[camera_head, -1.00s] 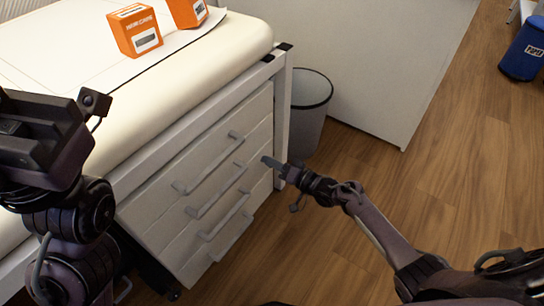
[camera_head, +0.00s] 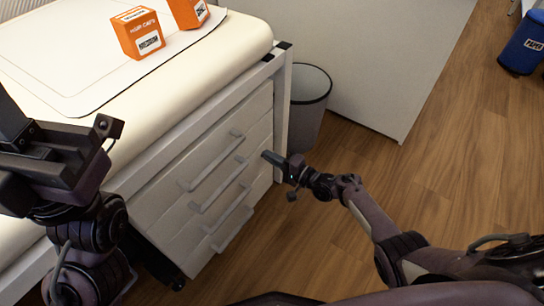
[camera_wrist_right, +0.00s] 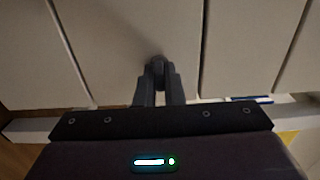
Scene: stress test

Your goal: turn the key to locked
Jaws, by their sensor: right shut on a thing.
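The key (camera_wrist_right: 157,62) shows in the right wrist view as a small dark rounded piece between my fingertips, against a pale drawer front. My right gripper (camera_wrist_right: 158,78) is shut on it. The fingers cover most of the key, so I cannot tell its angle. In the head view my right gripper (camera_head: 270,157) reaches the right edge of the white drawer unit (camera_head: 240,135), near the upper drawers; the key is too small to make out there. My left gripper (camera_head: 40,165) is at the left edge, apart from the drawers, and its fingers cannot be made out.
The unit has several drawers with bar handles (camera_head: 215,163) left of my right gripper. Above is a pale padded top with orange boxes (camera_head: 139,33). A grey bin (camera_head: 309,100) stands behind the unit.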

